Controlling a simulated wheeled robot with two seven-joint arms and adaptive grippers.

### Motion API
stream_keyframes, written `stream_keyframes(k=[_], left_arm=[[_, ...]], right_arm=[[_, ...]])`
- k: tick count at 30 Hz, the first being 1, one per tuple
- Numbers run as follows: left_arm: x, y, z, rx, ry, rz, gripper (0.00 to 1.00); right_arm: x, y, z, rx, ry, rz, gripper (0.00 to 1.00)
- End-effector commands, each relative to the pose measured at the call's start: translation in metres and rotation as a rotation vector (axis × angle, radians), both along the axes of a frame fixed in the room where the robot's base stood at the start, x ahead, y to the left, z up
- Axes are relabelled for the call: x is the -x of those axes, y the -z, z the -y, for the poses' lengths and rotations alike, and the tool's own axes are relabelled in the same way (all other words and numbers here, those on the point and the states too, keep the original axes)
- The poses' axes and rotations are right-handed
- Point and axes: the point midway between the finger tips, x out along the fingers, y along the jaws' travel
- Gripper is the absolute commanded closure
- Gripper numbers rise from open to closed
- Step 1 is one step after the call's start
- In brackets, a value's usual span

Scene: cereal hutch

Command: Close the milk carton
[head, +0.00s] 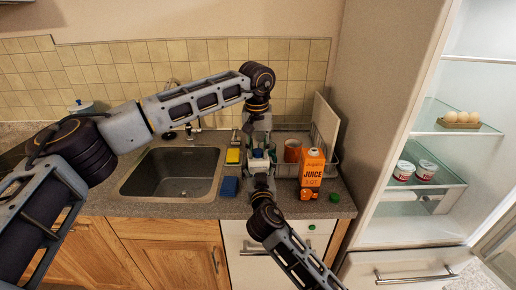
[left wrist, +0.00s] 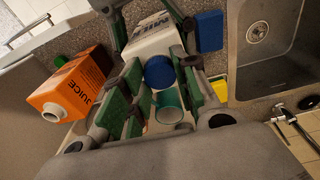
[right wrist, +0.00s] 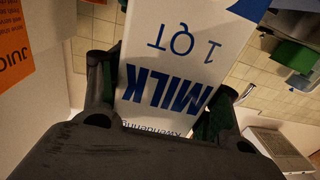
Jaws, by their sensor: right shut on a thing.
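The white milk carton with blue lettering (right wrist: 172,65) fills much of the right wrist view. It is small between my arms in the head view (head: 258,164). My right gripper (right wrist: 160,100) is shut on the carton's sides. A round blue cap (left wrist: 159,72) shows at the carton's top in the left wrist view; whether it is fully seated cannot be told. My left gripper (left wrist: 160,85) is open, with its green-padded fingers on either side of the cap. In the head view the left arm reaches down to the carton from above, hiding part of it.
An orange juice carton (head: 312,170) stands close right of the milk carton, with a green cap (head: 334,197) beside it. A blue sponge (head: 229,186), yellow sponge (head: 233,156) and sink (head: 180,173) lie left. An orange mug (head: 292,150) is behind.

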Motion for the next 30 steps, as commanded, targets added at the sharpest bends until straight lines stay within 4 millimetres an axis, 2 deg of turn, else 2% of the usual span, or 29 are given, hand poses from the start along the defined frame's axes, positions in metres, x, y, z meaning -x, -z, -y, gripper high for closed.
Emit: stream_keyframes(k=[1,5,20,26,30], left_arm=[[0.0,-0.001,0.0,0.001,0.0,0.001,0.62],[0.0,0.0,0.0,0.0,-0.001,0.0,0.46],[0.001,-0.006,0.0,0.0,-0.002,0.0,0.46],[0.002,-0.024,0.0,-0.001,-0.003,0.002,0.46],[0.004,-0.043,0.0,0.001,-0.003,0.002,0.46]], right_arm=[[0.0,0.001,-0.001,0.001,-0.001,-0.002,1.0],[0.0,0.001,0.0,0.001,-0.001,-0.002,1.0],[0.0,0.001,0.0,0.0,0.0,-0.002,1.0],[0.0,0.001,0.0,0.0,0.0,-0.002,1.0],[0.0,0.001,0.0,0.0,0.0,-0.002,1.0]])
